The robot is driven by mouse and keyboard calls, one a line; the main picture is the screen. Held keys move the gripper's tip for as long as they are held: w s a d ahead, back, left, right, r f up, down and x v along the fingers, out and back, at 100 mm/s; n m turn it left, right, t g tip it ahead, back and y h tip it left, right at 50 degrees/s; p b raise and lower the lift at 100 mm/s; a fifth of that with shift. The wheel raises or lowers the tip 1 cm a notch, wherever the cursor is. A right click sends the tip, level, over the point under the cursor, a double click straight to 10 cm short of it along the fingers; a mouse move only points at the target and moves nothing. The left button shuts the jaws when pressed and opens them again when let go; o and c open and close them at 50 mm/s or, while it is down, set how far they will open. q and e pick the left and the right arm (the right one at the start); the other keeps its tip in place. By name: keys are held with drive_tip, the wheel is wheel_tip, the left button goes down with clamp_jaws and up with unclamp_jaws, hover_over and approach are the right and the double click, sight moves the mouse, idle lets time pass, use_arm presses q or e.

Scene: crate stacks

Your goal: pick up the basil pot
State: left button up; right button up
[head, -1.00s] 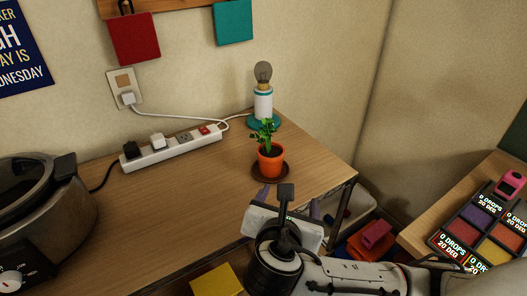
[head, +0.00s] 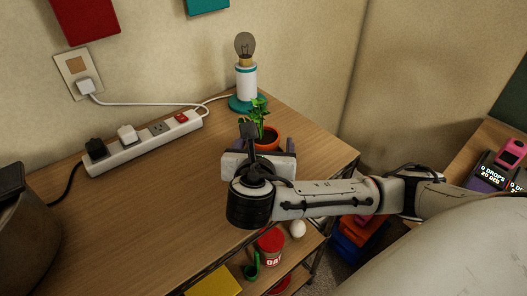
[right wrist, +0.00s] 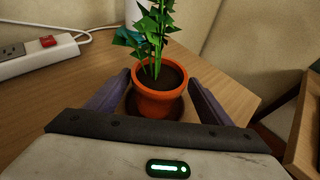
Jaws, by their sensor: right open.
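The basil pot (head: 267,144) is an orange pot with a green leafy plant, upright near the right end of the wooden table. In the head view my right gripper (head: 266,139) covers its lower part. In the right wrist view the pot (right wrist: 158,102) stands on a dark saucer (right wrist: 131,113) between the two open fingers of my right gripper (right wrist: 158,92). A gap shows between each finger and the pot. My left gripper is out of view.
A lamp (head: 246,82) with a bare bulb stands behind the pot. A dark cooker (head: 22,235) is at far left. Shelves below hold a red can (head: 271,247).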

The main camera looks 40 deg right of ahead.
drive_tip(key=x, duration=0.4)
drive_tip(key=shift+w+a+f, duration=0.1)
drive_tip(key=shift+a+f, duration=0.05)
drive_tip(key=shift+f, duration=0.05)
drive_tip(key=c, duration=1.3)
drive_tip(key=shift+c, duration=0.3)
drive_tip(key=shift+r, duration=0.15)
